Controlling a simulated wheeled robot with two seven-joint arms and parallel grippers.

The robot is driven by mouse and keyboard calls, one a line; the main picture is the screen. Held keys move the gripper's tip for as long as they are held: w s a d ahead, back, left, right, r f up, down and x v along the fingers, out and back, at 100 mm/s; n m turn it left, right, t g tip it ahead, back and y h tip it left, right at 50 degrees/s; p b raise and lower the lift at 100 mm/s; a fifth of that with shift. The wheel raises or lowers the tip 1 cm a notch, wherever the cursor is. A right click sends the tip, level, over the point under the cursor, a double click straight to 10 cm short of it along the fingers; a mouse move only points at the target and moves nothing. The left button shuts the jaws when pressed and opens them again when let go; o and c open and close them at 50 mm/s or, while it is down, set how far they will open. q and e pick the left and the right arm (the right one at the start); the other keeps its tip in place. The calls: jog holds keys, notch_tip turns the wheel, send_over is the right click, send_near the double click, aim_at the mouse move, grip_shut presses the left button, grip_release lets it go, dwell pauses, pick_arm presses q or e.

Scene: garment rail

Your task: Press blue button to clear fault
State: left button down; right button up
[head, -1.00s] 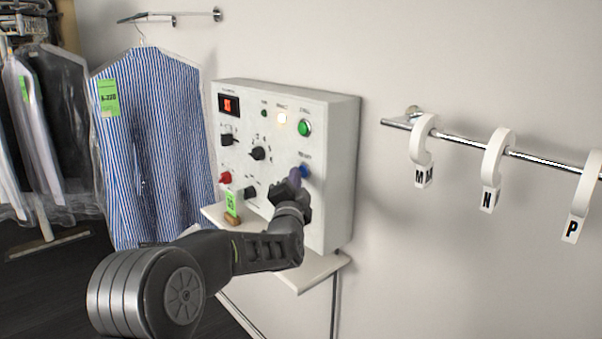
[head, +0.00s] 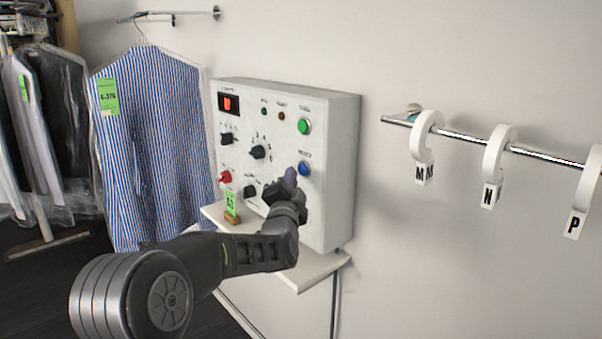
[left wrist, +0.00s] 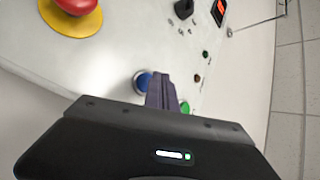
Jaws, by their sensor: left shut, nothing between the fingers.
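The blue button (head: 304,169) is on the front of the white control box (head: 348,160), low on its right side. It also shows in the left wrist view (left wrist: 143,82), just beside the fingers. My left gripper (head: 290,177) is shut and empty, its purple fingertips a little left of and below the blue button in the head view. The fingertips look apart from the button. The amber lamp (head: 281,116) on the box is dark. The green button (head: 304,126) is above the blue one. My right gripper is not in view.
A red knob (head: 225,177) and black knobs (head: 258,152) share the panel. A shelf (head: 310,270) below holds a green tag (head: 231,203). A bagged striped shirt (head: 150,140) hangs left. A rail with lettered hooks (head: 493,165) is at right.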

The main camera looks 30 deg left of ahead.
pick_arm(q)
jog(key=shift+s, duration=0.1)
jog(key=s, duration=0.1)
jog(key=s+a+b, duration=0.1)
jog(key=s, duration=0.1)
jog(key=s+b, duration=0.1)
jog(key=shift+s+a, duration=0.25)
jog(key=shift+s, duration=0.05)
dwell(0.7)
